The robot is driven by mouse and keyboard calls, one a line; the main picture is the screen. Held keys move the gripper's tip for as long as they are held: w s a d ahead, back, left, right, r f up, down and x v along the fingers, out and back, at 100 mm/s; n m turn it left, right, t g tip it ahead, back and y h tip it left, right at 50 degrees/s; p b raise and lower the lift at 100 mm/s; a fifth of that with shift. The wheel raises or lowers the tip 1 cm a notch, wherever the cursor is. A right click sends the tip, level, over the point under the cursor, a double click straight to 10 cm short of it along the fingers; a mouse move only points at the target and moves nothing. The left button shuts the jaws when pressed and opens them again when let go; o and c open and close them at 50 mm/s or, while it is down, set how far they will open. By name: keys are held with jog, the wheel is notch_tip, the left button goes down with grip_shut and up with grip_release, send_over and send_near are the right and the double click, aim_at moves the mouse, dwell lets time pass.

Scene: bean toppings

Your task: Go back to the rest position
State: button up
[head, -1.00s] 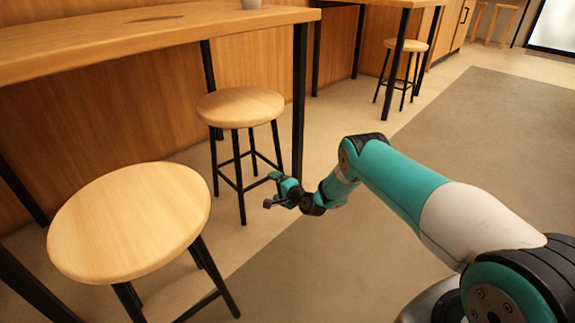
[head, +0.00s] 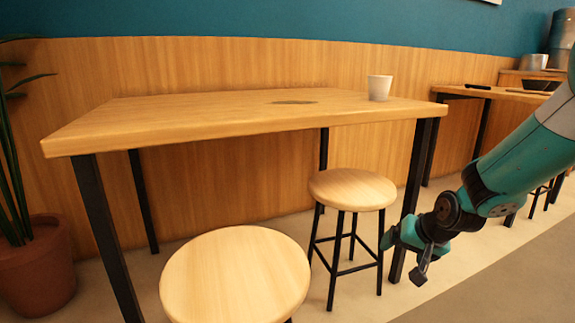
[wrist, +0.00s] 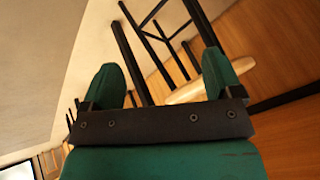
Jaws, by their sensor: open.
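My gripper (head: 424,268) is at the right in the head view, low beside the table's right front leg and right of the far stool. In the wrist view my gripper (wrist: 160,82) has its two green fingers spread apart with nothing between them. A stool with black legs (wrist: 150,45) shows beyond the fingers there. My arm comes in from the right edge of the head view.
A wooden table (head: 160,122) bears a white cup (head: 380,88) and a dark flat mark or item. Two round stools (head: 235,278) (head: 352,188) stand in front. A potted plant (head: 38,265) is at left. Open floor lies at lower right.

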jog(key=s+d+r+n+g+h, duration=0.1)
jog(key=s+r+n+g, duration=0.15)
jog(key=s, duration=0.75)
jog(key=s+d+r+n+g+h, duration=0.1)
jog(key=s+d+r, duration=0.15)
jog(key=s, duration=0.75)
jog(key=s+a+r+n+g+y+p, duration=0.1)
jog(key=s+a+r+n+p, duration=0.1)
jog(key=s+a+r+p, duration=0.5)
jog(key=s+a+r+n+g+y+p, duration=0.1)
jog(key=a+r+n+y+p, duration=0.3)
jog(key=r, duration=0.7)
jog(key=s+a+r+n+g+h+p, duration=0.1)
jog(key=s+a+r+p, duration=0.3)
jog(key=r+p, duration=0.45)
notch_tip(320, 180, up, 34)
jog(key=p, duration=3.2)
jog(key=shift+w, duration=0.3)
